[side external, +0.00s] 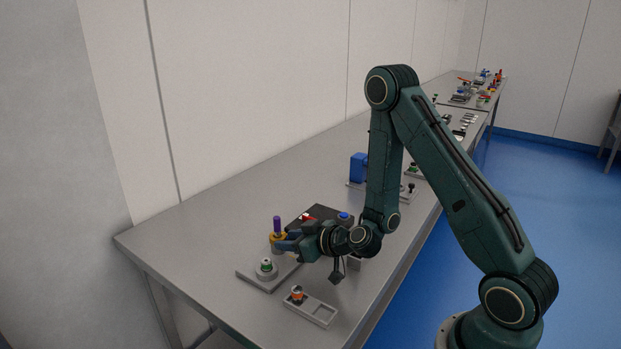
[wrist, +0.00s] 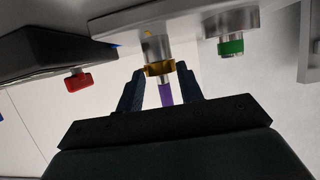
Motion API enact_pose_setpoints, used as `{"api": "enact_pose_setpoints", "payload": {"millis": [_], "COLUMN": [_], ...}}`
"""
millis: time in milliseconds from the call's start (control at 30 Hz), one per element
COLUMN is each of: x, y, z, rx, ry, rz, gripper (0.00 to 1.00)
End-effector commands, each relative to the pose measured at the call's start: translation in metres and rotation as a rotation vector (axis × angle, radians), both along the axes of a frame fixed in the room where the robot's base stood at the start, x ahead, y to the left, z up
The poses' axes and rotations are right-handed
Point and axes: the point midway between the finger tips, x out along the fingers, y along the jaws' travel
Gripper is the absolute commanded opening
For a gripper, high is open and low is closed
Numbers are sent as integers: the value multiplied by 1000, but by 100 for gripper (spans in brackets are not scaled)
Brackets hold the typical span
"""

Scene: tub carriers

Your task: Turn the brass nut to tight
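The brass nut (side external: 278,240) sits on an upright post with a purple top (side external: 277,224), on a grey base plate (side external: 250,277). In the wrist view the nut (wrist: 159,69) is a gold collar on a silver post, with the purple part (wrist: 166,94) pointing down the picture. My gripper (side external: 287,240) reaches the nut from the right in the side view. In the wrist view the two dark fingers of my gripper (wrist: 160,80) lie on either side of the nut, very near it. I cannot tell whether they press on it. No tight mark is readable.
A green-topped fitting (side external: 266,265) stands on the same plate beside the nut. A dark box (side external: 318,213) with a red knob (wrist: 78,81) and a blue button (side external: 344,216) is close behind. The table's left part is clear.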

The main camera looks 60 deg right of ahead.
Motion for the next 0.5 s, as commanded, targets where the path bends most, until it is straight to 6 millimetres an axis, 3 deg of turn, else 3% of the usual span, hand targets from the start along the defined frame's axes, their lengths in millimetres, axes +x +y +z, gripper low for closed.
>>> {"api": "enact_pose_setpoints", "payload": {"millis": [500], "x": [0], "y": [1], "z": [13], "rx": [1], "ry": [-5], "rz": [4], "gripper": [37]}}
